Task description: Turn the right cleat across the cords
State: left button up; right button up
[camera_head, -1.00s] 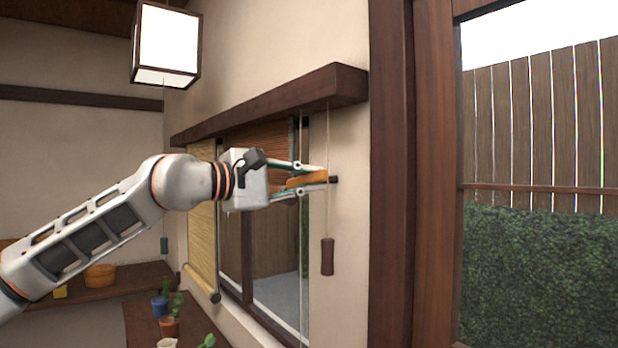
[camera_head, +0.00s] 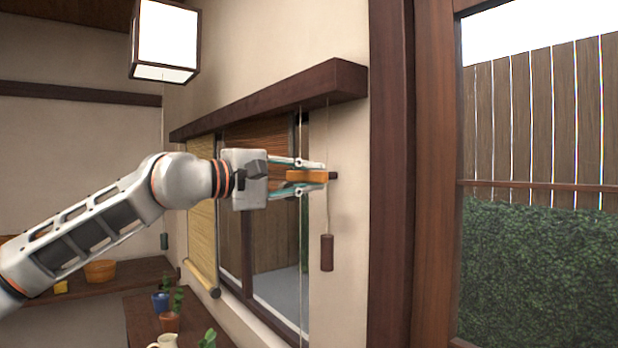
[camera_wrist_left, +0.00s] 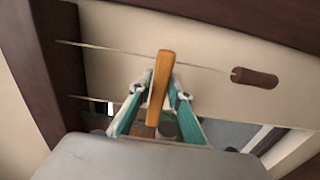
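The right cleat is an orange wooden bar (camera_head: 308,176) at the wall beside the window. It lies about level in the head view. In the left wrist view the cleat (camera_wrist_left: 160,88) crosses the line of the upper cord (camera_wrist_left: 205,67). My left gripper (camera_head: 322,176) has one finger above and one below the cleat, with the tips closed in on it. One cord (camera_head: 328,212) hangs down to a dark brown wooden pull (camera_head: 327,253). A second cord (camera_head: 300,245) hangs left of it. My fingers hide part of the cords. My right gripper is out of view.
A dark wooden ledge (camera_head: 275,100) runs above the window. A rolled blind (camera_head: 202,240) hangs at the left. A shelf with potted plants (camera_head: 169,321) stands below. A thick wooden post (camera_head: 392,180) is to the right of the cleat.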

pick_arm(q)
jog(key=shift+o, duration=0.7)
jog(key=shift+a, duration=0.1)
jog(key=v, duration=1.2)
